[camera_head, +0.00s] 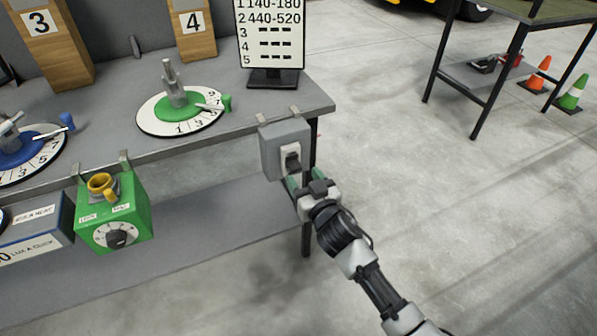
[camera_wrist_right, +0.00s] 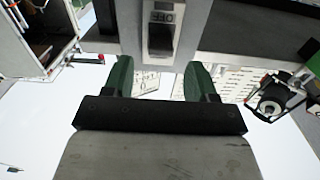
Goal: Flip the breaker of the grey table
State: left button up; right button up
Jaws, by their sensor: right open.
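The grey table (camera_head: 235,112) fills the left side of the head view. A grey breaker box (camera_head: 270,150) hangs on its front right corner, with a dark switch lever (camera_head: 293,163) on a light plate. My right gripper (camera_head: 304,182) is just below and in front of the lever, its green fingers partly hidden by its own body. In the right wrist view the gripper (camera_wrist_right: 160,78) is open and empty, with the lever (camera_wrist_right: 160,37) ahead between the two fingers. A label reading OFF, upside down, shows by the lever. Contact with the lever cannot be told. My left gripper is out of view.
A green box (camera_head: 128,205) with a dial hangs left of the breaker box. A green dial (camera_head: 150,125) and a number sign (camera_head: 270,35) stand on the table. Open floor (camera_head: 450,200) lies to the right; cones (camera_head: 536,80) stand far back.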

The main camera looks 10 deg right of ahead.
aim_at(297, 169)
jog(key=shift+x, duration=1.8)
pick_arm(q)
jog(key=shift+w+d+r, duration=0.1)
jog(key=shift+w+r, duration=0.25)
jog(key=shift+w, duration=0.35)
